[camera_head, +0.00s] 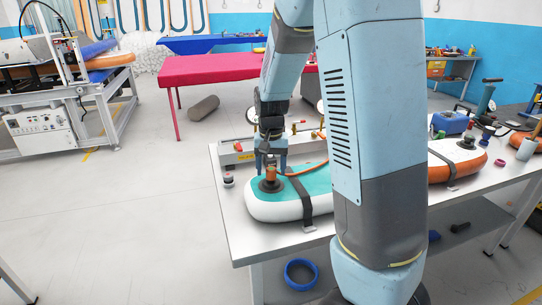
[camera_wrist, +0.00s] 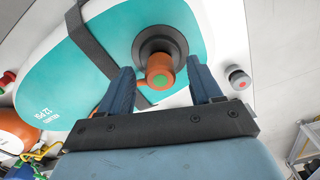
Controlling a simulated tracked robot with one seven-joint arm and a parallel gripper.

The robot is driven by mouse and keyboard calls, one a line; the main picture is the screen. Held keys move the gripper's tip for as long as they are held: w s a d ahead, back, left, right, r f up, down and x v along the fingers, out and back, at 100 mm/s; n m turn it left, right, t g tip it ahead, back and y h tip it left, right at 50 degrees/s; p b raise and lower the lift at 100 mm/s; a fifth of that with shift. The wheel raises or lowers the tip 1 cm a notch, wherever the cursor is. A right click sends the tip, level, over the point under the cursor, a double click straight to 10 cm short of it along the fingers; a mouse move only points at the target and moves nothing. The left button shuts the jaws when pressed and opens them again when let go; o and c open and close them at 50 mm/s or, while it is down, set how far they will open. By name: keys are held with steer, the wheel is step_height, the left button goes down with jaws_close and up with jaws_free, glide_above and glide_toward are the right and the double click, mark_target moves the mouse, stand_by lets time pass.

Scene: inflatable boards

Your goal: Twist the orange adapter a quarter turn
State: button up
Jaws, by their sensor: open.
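The orange adapter (camera_wrist: 160,68) stands on a dark round valve base (camera_wrist: 150,45) on the teal and white inflatable board (camera_wrist: 85,75). In the wrist view it has a green disc on its end. My gripper (camera_wrist: 165,80) is open, with one blue finger on each side of the adapter; I cannot tell whether either finger touches it. In the head view the adapter (camera_head: 271,174) shows just below my gripper (camera_head: 271,165), on the board (camera_head: 300,205) that lies on the workbench. My arm hides the board's right end.
A dark strap (camera_head: 306,200) crosses the board. A small grey and red button (camera_head: 228,179) stands on the bench (camera_head: 240,235) to the left. A box with gauges and an orange hose is behind the board. A second orange board (camera_head: 455,160) lies to the right.

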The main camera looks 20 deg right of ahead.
steer(key=shift+f, duration=0.85)
steer(key=c, duration=1.1)
steer(key=o, duration=0.4)
steer(key=c, duration=0.4)
steer(key=shift+o, duration=0.2)
steer(key=n, duration=0.3)
steer(key=shift+d+n, duration=0.1)
steer(key=shift+n, duration=0.9)
